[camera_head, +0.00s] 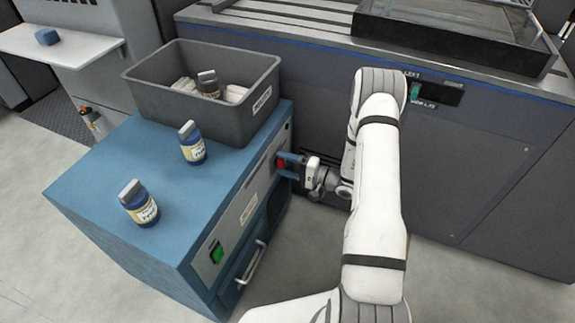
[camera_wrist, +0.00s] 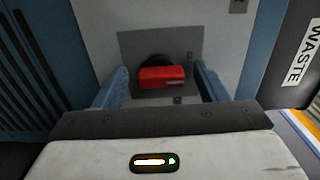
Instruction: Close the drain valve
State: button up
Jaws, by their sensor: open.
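The drain valve shows as a red handle (camera_wrist: 162,77) on a dark round hub against a grey plate (camera_wrist: 135,45) on the cabinet front. It lies crosswise in the wrist view. In the head view a bit of the red handle (camera_head: 281,163) shows at my gripper's tip. My gripper (camera_wrist: 162,86) is open, with one blue finger on each side of the handle and a visible gap on both sides. In the head view my gripper (camera_head: 289,166) is at the cabinet's front face. Finger depth relative to the handle is hard to tell.
The blue cabinet (camera_head: 100,185) carries a grey bin (camera_head: 190,105) with several pale items and a bottle, and two blue bottles (camera_head: 193,143) (camera_head: 138,204) stand on its top. A green switch (camera_head: 216,252) and a handle (camera_head: 250,263) are lower on its front. A dark machine (camera_head: 480,170) stands behind my arm.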

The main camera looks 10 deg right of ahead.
jog(key=p+v, duration=0.1)
jog(key=v, duration=0.6)
jog(key=shift+s+d+p, duration=0.25)
jog(key=shift+d+p, duration=0.05)
